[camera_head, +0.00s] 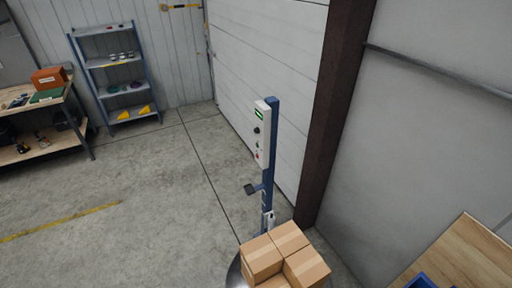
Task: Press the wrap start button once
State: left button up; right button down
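A white control box (262,132) is mounted on a blue post (270,165) in the middle of the view. Its face has a lit green display (260,113), a dark knob (257,130), a small green button (257,146) and a red button (257,156) near the bottom. The labels are too small to read, so I cannot tell for certain which is the wrap start button. Several cardboard boxes (290,236) stand stacked at the foot of the post. Neither of my grippers is in view.
A brown steel column (335,110) and a grey wall (430,140) stand right of the post. A wooden table (465,255) is at the lower right. A shelf rack (115,75) and workbench (40,120) stand at the left. The concrete floor between is clear.

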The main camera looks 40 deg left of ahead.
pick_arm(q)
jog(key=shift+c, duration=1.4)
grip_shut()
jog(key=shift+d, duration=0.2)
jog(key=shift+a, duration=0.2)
